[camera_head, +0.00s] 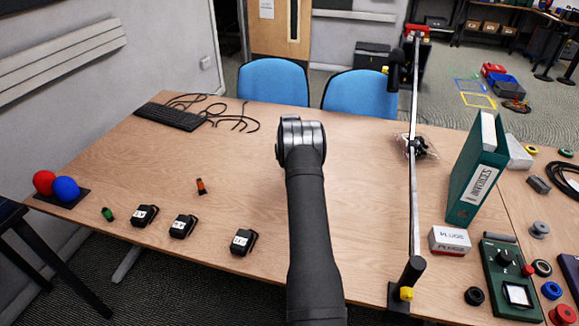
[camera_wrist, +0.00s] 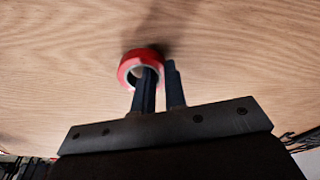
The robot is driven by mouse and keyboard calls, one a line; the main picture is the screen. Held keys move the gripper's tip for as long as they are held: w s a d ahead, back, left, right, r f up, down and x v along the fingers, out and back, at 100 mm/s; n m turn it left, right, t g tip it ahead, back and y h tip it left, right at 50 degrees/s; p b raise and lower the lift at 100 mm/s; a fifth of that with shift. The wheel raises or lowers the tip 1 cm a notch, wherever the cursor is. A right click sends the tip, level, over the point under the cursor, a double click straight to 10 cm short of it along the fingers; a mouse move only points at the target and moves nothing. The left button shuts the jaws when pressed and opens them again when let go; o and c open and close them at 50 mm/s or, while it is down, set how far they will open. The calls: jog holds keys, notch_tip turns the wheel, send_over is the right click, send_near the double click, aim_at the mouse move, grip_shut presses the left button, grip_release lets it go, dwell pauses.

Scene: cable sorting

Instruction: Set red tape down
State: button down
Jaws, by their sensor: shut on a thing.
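The red tape (camera_wrist: 127,66) is a small red roll with a pale inner ring, seen in the wrist view at the tips of my gripper (camera_wrist: 160,82). My gripper is shut on the wall of the roll, with one dark finger over the hole and the other along its right side. Bare wood table (camera_wrist: 230,60) lies behind the roll, with a shadow by it. I cannot tell whether the roll touches the table. In the head view my arm hides the gripper and the tape.
Several black adapters (camera_head: 182,227) stand along the front left edge. A small orange-black item (camera_head: 201,187) lies mid-left. A keyboard (camera_head: 169,117) with cables is at the back left. A metal rail (camera_head: 413,170), a green binder (camera_head: 462,195) and a white box (camera_head: 449,241) stand right.

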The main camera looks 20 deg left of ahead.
jog(key=shift+f, duration=0.3)
jog(key=shift+f, duration=0.2)
jog(key=c, duration=1.5)
grip_release()
jog(key=shift+r, duration=0.1)
jog(key=r, duration=0.3)
jog(key=s+r, duration=0.1)
jog(key=r, duration=0.7)
jog(key=shift+s+d, duration=0.2)
jog(key=shift+d, duration=0.1)
jog(key=shift+o, duration=0.8)
jog(key=shift+r, duration=0.3)
jog(key=o, duration=0.8)
jog(key=shift+s+r, duration=0.1)
jog(key=shift+r, duration=0.1)
jog(key=shift+c, duration=0.2)
